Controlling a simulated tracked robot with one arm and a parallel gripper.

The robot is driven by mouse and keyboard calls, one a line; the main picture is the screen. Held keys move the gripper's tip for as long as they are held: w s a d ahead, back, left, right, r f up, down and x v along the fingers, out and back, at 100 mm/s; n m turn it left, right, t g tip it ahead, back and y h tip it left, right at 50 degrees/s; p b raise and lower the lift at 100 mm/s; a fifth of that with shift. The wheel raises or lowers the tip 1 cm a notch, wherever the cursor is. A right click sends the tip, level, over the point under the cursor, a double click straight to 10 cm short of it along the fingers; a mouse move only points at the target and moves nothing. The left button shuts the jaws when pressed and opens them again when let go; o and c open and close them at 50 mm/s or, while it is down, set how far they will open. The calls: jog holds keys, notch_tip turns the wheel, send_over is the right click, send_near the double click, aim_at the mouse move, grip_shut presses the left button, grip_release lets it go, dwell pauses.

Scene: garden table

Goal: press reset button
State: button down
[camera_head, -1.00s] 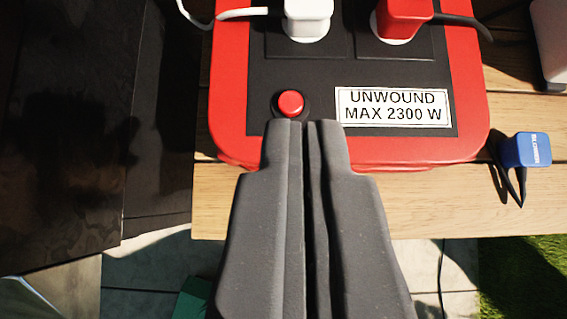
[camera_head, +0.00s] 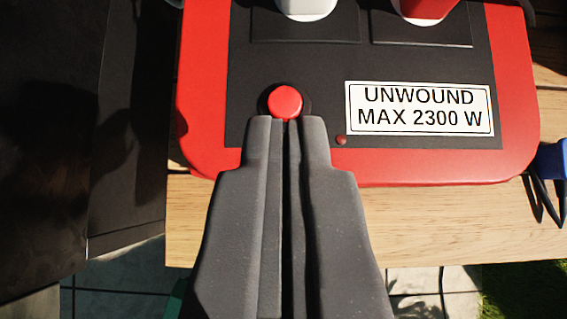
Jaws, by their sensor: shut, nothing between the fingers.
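The red round reset button (camera_head: 285,102) sits in a dark ring on the black panel of a red power unit (camera_head: 200,100). It is left of the white label (camera_head: 420,108) reading "UNWOUND MAX 2300 W". My gripper (camera_head: 287,120) is shut and empty. In the picture its tips lie at the near edge of the button and hide a little of its ring. I cannot tell whether they touch it. A small red dot (camera_head: 341,140) shows on the panel right of the fingertips.
A white plug (camera_head: 307,8) and a red plug (camera_head: 425,10) sit in sockets behind the button. A blue plug (camera_head: 552,162) lies at the right on the wooden table (camera_head: 440,220). A dark surface (camera_head: 60,140) is at the left. The table's front edge is near.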

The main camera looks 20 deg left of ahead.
aim_at(286, 89)
jog(key=b+x, duration=0.1)
jog(key=x, duration=0.4)
jog(key=shift+w+a+f, duration=0.1)
jog(key=shift+w+f, duration=0.1)
jog(key=shift+f, duration=0.1)
notch_tip(286, 89, down, 4)
jog(key=shift+w+r+b, duration=0.15)
jog(key=shift+r+b, duration=0.05)
jog(key=shift+b, duration=0.4)
jog(key=shift+f, duration=0.25)
